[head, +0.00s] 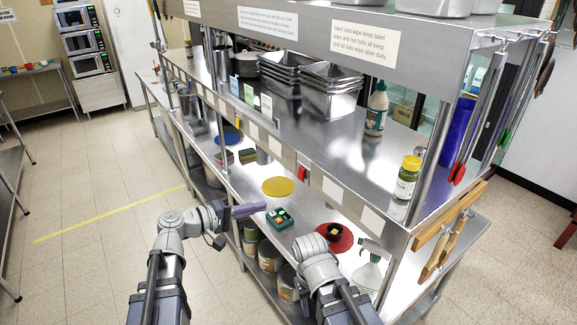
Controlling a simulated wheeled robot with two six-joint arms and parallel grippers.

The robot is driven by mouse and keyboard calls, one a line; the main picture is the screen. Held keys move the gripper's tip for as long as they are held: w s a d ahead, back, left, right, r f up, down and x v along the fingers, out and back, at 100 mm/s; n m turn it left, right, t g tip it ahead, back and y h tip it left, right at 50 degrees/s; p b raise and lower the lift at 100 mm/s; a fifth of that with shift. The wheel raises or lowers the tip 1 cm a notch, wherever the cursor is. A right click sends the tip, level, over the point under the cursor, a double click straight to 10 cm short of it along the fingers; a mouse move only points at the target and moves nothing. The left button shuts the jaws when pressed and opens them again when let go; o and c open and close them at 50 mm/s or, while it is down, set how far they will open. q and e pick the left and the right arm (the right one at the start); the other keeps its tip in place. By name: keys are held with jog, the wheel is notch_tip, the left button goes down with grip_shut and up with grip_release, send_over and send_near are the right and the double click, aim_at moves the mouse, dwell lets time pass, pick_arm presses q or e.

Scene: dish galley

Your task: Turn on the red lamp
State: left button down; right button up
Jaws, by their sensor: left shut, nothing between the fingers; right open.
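I cannot make out a clear red lamp. A round red disc (346,242) lies on the lit middle shelf, with a small dark and yellow thing on it. A small dark green box (280,219) with several coloured buttons sits on the same shelf, left of the disc.
A yellow disc (278,186) and a blue disc (228,136) lie further back on the shelf. A spray bottle (368,272) stands right of the red disc. The upper shelf holds metal pans (330,90) and a green-labelled jar (406,178). Open floor lies left.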

aim_at(300, 179)
pick_arm(q)
jog(key=shift+n+t, duration=0.5)
jog(key=shift+t, duration=0.2)
jog(key=r, duration=0.1)
jog(key=a+r+p, duration=0.1)
jog(key=a+r, duration=0.1)
jog(key=r, duration=0.1)
jog(key=shift+w+r, duration=0.1)
pick_arm(e)
jog(key=shift+s+r, duration=0.25)
jog(key=shift+r, duration=1)
pick_arm(q)
jog(key=b+x, duration=0.1)
jog(key=x, duration=1.3)
pick_arm(e)
jog(key=shift+f, duration=0.85)
pick_arm(q)
jog(key=shift+d, duration=0.1)
pick_arm(e)
jog(key=shift+a+f, duration=0.1)
